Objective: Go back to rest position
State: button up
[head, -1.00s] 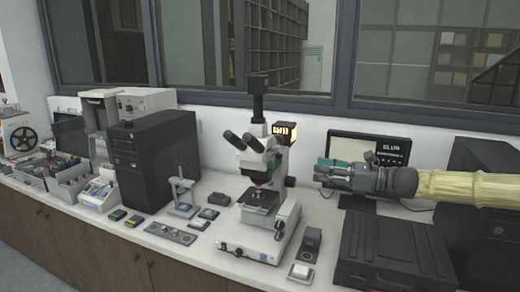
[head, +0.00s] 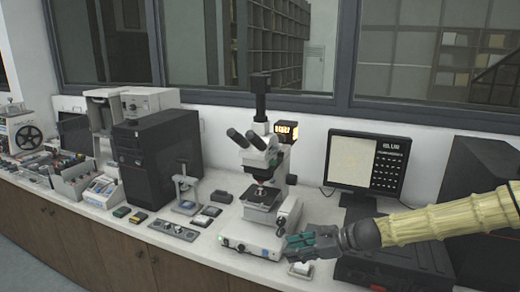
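My gripper (head: 296,246) is at the end of my arm, which reaches in from the right edge. It is in front of the right part of the microscope's base, above the counter's front area. Its fingers are small and dark with teal parts, and I cannot tell whether they are open or shut. I see no object held in it. The microscope (head: 262,165) stands upright on the counter. A small white-topped block (head: 300,270) lies just below my gripper in the picture.
A monitor (head: 366,165) stands behind my arm. A black case (head: 395,262) lies under the arm on the counter. A black computer tower (head: 155,160), a small stand (head: 186,190) and a flat plate (head: 173,230) are left of the microscope. Windows line the back wall.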

jog(key=s+f+n+g+h, duration=0.2)
jog(key=s+f+n+h, duration=0.15)
jog(key=s+f, duration=0.9)
jog(key=s+f+n+g+h, duration=0.2)
jog(key=s+f+n+h, duration=0.15)
jog(key=s+f, duration=0.85)
jog(key=s+d+f+n+h, duration=0.2)
jog(key=s+d+f+n, duration=0.3)
jog(key=s, duration=0.4)
jog(key=s+d+f+n+h, duration=0.3)
jog(key=s+d+f+n, duration=0.3)
jog(key=s, duration=0.4)
jog(key=shift+s+d+n, duration=0.3)
jog(key=shift+d+n, duration=0.3)
